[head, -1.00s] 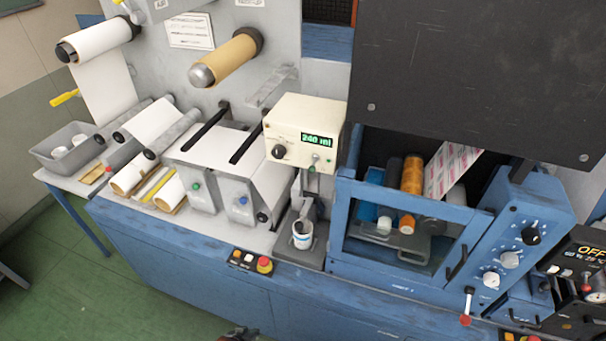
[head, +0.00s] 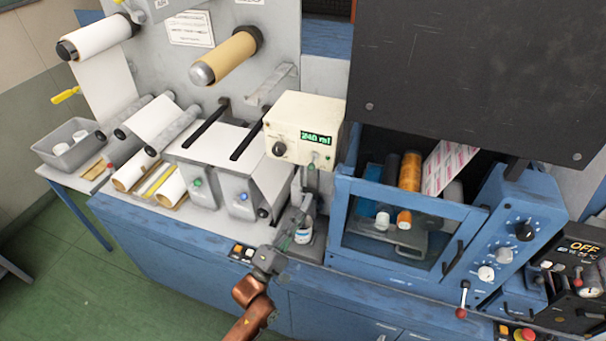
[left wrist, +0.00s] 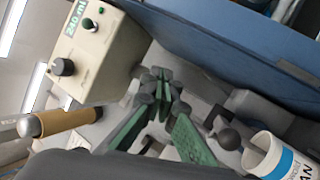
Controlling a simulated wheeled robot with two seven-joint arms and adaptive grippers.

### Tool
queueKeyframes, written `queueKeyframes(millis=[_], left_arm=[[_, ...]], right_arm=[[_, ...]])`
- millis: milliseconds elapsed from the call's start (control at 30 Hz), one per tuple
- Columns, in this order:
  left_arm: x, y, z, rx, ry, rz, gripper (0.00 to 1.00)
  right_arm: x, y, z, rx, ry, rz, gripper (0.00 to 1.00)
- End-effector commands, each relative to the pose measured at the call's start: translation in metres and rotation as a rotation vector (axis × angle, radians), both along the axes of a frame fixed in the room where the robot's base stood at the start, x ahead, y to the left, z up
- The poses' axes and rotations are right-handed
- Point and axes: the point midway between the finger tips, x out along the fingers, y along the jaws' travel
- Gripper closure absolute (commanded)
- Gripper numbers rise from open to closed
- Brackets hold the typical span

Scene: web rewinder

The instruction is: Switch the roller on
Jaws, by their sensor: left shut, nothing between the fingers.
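My left gripper (head: 293,232) is shut and empty, in front of the cream box and close to a small white cup (head: 304,234). In the left wrist view its green-padded fingers (left wrist: 160,85) meet at the tips, below the cream box (left wrist: 92,50). The cream box (head: 304,132) has a black knob, a small switch and a green display reading 240 ml. Rollers, one of them orange (head: 409,172), sit inside the blue-framed unit (head: 400,270). A black panel (head: 580,262) at the far right shows OFF in orange. My right gripper is not in view.
A button box (head: 242,252) sits on the bench's front edge, partly covered by my left arm. A lever with a red ball (head: 461,312) sticks out at the front right. Another red-and-yellow button (head: 525,334) is at the bottom right. Green floor (head: 110,300) is clear at left.

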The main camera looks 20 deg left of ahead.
Motion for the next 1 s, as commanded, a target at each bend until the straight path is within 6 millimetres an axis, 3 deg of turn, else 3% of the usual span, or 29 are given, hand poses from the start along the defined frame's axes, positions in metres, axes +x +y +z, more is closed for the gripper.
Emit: queueKeyframes(millis=[100, 300, 767, 1000], left_arm=[[-0.005, 0.003, 0.035, -0.244, -0.120, -0.109, 1.00], [-0.017, 0.013, 0.063, -0.468, -0.237, -0.236, 1.00], [-0.019, 0.016, 0.070, -0.505, -0.257, -0.258, 1.00], [-0.001, 0.010, 0.095, -0.507, -0.260, -0.258, 1.00]], right_arm=[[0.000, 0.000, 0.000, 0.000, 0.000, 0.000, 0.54], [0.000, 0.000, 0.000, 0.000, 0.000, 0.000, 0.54], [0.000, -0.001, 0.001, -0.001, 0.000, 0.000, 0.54], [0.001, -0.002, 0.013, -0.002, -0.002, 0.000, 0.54]])
